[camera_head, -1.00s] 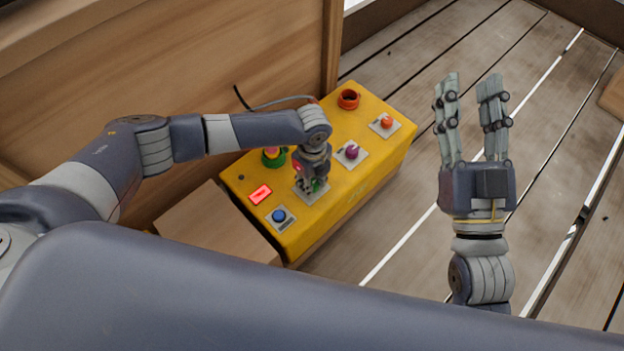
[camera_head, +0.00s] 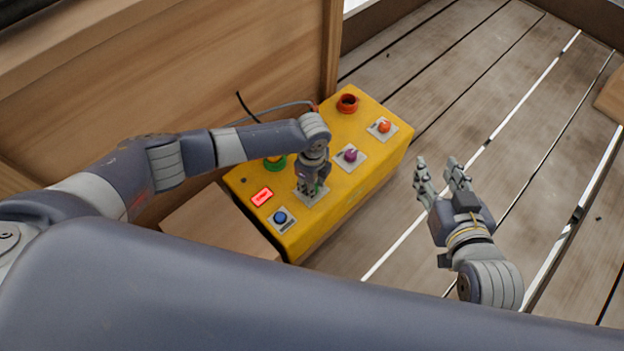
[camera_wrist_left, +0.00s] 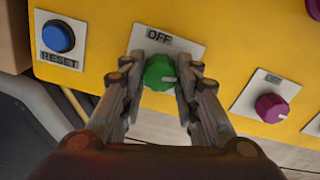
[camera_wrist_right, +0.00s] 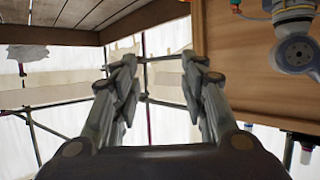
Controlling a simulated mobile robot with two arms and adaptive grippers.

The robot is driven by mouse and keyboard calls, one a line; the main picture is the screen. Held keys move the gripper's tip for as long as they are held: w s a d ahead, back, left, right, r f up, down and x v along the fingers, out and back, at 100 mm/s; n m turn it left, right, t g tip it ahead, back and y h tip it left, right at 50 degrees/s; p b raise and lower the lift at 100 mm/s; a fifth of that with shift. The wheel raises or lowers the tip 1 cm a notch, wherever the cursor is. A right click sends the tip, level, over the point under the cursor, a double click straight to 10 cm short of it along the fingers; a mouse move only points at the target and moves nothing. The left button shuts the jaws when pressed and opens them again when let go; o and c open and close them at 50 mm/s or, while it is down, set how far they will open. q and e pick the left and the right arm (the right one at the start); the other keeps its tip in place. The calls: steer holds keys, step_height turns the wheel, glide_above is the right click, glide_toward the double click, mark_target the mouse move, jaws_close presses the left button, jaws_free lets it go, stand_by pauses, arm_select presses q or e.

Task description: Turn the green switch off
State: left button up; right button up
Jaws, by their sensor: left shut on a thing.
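The green switch (camera_wrist_left: 158,72) is a round knob on a light plate (camera_wrist_left: 190,45) marked OFF in the left wrist view. A pale mark on the knob points to the right there. My left gripper (camera_wrist_left: 163,78) is shut on the green switch, with one finger on each side. In the head view my left gripper (camera_head: 311,188) points down at the yellow control box (camera_head: 345,205) and hides most of the switch. My right gripper (camera_head: 439,168) is open and empty, apart from the box on its right; it also shows open in the right wrist view (camera_wrist_right: 160,78).
The box also bears a blue RESET button (camera_head: 280,217), a purple knob (camera_head: 351,155), an orange knob (camera_head: 384,126), a red lit display (camera_head: 262,196) and an orange-red ring (camera_head: 347,103). A wooden wall (camera_head: 200,90) stands behind. Slatted floor (camera_head: 500,100) is open at right.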

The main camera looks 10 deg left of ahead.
arm_select(q)
steer(key=shift+s+r+n+p, duration=0.1)
steer(key=shift+n+p, duration=1.7)
steer(key=shift+n, duration=0.1)
steer(key=shift+n+p, duration=0.8)
steer(key=shift+n, duration=0.2)
arm_select(e)
steer(key=s+d+f+g+h, duration=0.1)
steer(key=s+d+f+g, duration=0.3)
steer(key=s, duration=0.4)
steer(key=s+d+f+g+h, duration=0.1)
steer(key=s+f+g+h, duration=0.1)
steer(key=s+f+g, duration=0.35)
arm_select(q)
steer(key=shift+n, duration=0.4)
steer(key=n+p, duration=0.2)
steer(key=shift+n, duration=0.3)
steer(key=n+p, duration=0.2)
steer(key=n, duration=0.2)
steer(key=shift+n, duration=0.3)
steer(key=shift+n+p, duration=0.4)
steer(key=shift+n, duration=0.3)
arm_select(e)
step_height(320, 180, down, 15)
steer(key=s+g, duration=0.1)
steer(key=shift+s, duration=0.4)
